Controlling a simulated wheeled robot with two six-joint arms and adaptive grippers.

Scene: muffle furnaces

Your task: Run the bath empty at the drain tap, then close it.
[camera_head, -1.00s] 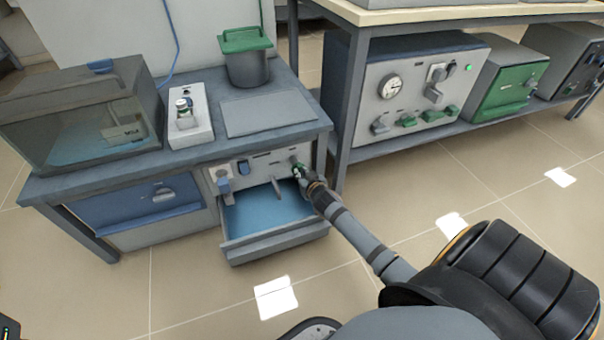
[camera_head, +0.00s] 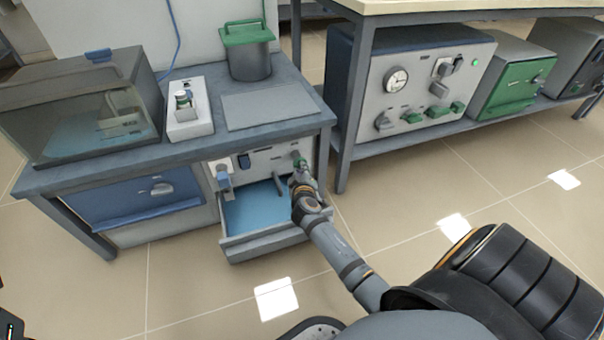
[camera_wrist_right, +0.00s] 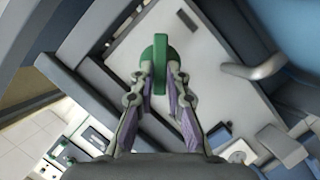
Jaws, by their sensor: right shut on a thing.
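My right gripper (camera_wrist_right: 160,88) is shut on a green tap handle (camera_wrist_right: 160,50) in the right wrist view, one finger on each side. In the head view the green handle (camera_head: 299,161) is at the right end of the pale front panel under the left bench, with my right gripper (camera_head: 301,176) at it. Below the panel is an open tray (camera_head: 262,246) with a blue inside. A grey spout (camera_head: 278,186) sticks out over it; it also shows in the right wrist view (camera_wrist_right: 258,67). Whether water is flowing cannot be told.
On the bench (camera_head: 150,166) stand a clear tank (camera_head: 75,115), a small white device (camera_head: 190,120) and a green-lidded pot (camera_head: 248,60). A bench leg (camera_head: 346,150) stands right of the handle. Floor in front is clear.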

